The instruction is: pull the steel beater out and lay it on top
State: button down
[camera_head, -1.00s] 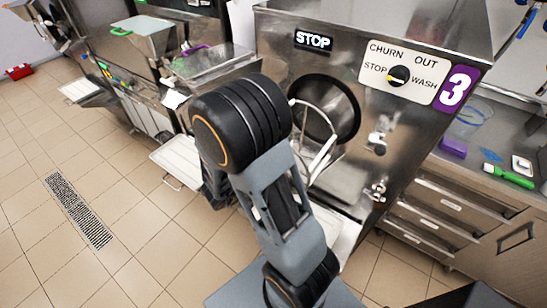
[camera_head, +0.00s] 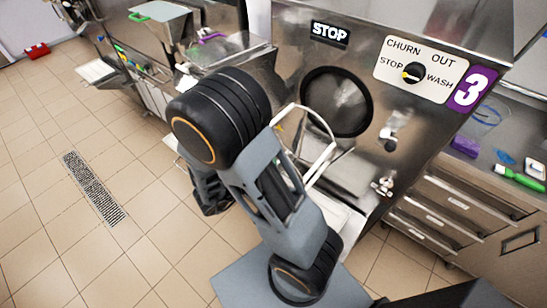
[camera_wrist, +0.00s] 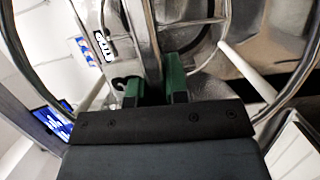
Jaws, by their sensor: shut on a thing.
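The steel beater (camera_head: 321,163) shows in the head view as a pale curved frame, in front of the round dark opening (camera_head: 338,101) of freezer 3. At least the visible part of it is outside the opening. In the wrist view its curved bars (camera_wrist: 299,83) sweep past both sides of my gripper (camera_wrist: 154,82). My green-tipped fingers are shut on the beater; the held part is mostly hidden between and behind them. In the head view my arm hides the gripper and the near part of the beater. The freezer's top (camera_head: 455,22) is only partly in view.
The freezer front has a lit STOP display (camera_head: 330,33), a control knob (camera_head: 413,72) and a tap (camera_head: 382,187) below the opening. A steel counter with drawers (camera_head: 452,205) holds small tools at right.

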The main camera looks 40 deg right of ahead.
jog(key=s+a+p, duration=0.1)
jog(key=s+a, duration=0.1)
jog(key=a, duration=0.7)
jog(key=s+a+p, duration=0.1)
jog(key=s+a, duration=0.2)
jog(key=a, duration=0.7)
jog(key=shift+s+p, duration=0.2)
jog(key=shift+p, duration=0.1)
dwell(0.7)
jog(key=shift+a, duration=0.1)
